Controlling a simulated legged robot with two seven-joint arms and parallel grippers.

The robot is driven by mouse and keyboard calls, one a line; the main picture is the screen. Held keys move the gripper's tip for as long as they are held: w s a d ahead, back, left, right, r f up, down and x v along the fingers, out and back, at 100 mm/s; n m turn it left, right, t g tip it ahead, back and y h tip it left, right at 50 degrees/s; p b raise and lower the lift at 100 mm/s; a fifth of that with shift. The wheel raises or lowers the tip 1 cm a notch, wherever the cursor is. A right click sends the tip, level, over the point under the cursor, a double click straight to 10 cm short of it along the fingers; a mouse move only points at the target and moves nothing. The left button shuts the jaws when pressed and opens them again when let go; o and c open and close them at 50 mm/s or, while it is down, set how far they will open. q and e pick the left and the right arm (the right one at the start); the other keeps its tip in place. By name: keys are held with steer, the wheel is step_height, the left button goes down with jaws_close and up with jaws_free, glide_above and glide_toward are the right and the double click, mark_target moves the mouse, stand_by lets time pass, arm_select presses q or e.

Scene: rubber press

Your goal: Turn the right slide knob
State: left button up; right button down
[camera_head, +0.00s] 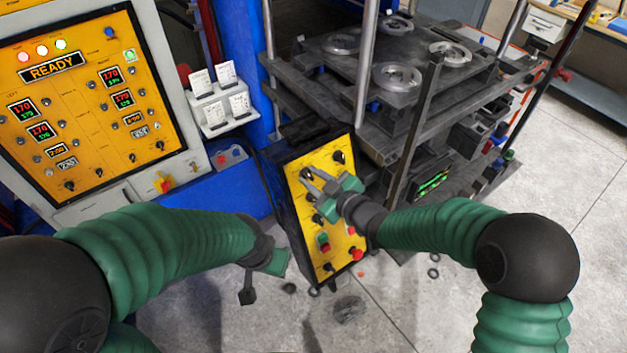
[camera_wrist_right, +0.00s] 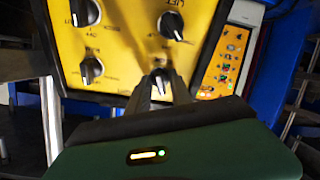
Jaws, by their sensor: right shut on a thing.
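A yellow control panel (camera_head: 326,245) on a dark box stands in front of the press and carries several black knobs. My right gripper (camera_head: 308,178) is at the panel's upper left. In the right wrist view my right gripper (camera_wrist_right: 160,92) has its two fingers shut on a black knob (camera_wrist_right: 160,82), one finger on each side. The panel fills the top of that view, with another knob (camera_wrist_right: 92,69) to the left and one above (camera_wrist_right: 170,25). The knob's label is not readable. My left gripper (camera_head: 264,266) hangs left of the panel, away from it; its jaws are unclear.
A large orange control cabinet (camera_head: 75,120) with a READY display is at the left. The press with round metal discs (camera_head: 398,76) is behind the panel. A red button (camera_head: 357,254) is low on the panel. Small dark rings (camera_head: 433,272) lie on the floor.

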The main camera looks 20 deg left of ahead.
steer(key=m, duration=0.3)
steer(key=shift+b, duration=0.35)
steer(key=m, duration=0.4)
steer(key=shift+r+t, duration=0.15)
steer(key=shift+t, duration=0.25)
steer(key=m, duration=0.3)
steer(key=shift+a+r+m+h+b, duration=0.1)
steer(key=shift+m+h+b, duration=0.2)
steer(key=shift+b, duration=0.05)
steer(key=shift+m+t, duration=0.3)
steer(key=shift+m, duration=1.6)
steer(key=shift+r, duration=0.1)
steer(key=c, duration=1.5)
jaws_free()
steer(key=shift+w+f, duration=0.15)
steer(key=shift+f, duration=0.05)
steer(key=shift+h, duration=0.3)
